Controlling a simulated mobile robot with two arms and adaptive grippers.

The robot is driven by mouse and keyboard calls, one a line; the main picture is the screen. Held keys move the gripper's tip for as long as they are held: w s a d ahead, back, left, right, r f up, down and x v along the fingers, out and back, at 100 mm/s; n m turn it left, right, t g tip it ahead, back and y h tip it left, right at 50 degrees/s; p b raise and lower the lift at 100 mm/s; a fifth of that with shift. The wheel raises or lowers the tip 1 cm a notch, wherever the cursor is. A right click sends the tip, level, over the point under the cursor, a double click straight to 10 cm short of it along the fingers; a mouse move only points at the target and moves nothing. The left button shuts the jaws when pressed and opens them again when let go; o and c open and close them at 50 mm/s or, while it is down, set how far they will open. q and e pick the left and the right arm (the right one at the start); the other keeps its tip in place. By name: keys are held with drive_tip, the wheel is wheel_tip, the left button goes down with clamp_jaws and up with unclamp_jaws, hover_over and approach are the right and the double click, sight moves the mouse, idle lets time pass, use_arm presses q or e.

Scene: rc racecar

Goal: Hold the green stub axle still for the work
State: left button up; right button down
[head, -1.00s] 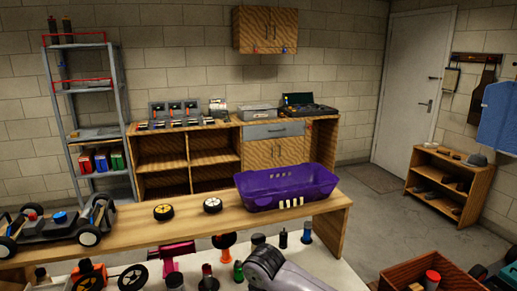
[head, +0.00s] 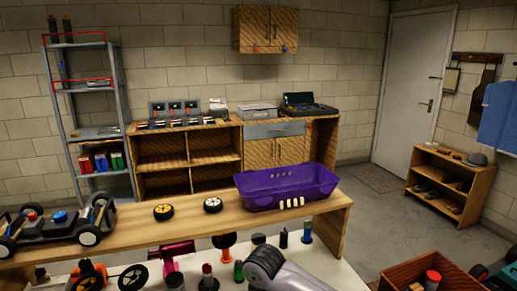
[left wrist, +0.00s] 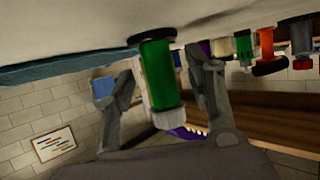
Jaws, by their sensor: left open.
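In the left wrist view the green stub axle (left wrist: 158,76) stands between the two fingers of my left gripper (left wrist: 160,72). It has a dark flange at the bench end and a pale, ridged free end. The gripper is open, with a finger on each side; the left finger shows a gap, and contact on the right is hard to tell. In the head view a small green part (head: 239,271) shows beside my grey arm; I cannot tell whether it is the same axle. My right gripper is not seen.
Several coloured parts, among them an orange one (left wrist: 266,45) and another green one (left wrist: 243,45), stand along the pale bench close by.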

use_arm(q)
drive_tip(key=v, duration=1)
drive_tip(key=shift+s+a, duration=0.2)
drive_tip(key=shift+s, duration=0.1)
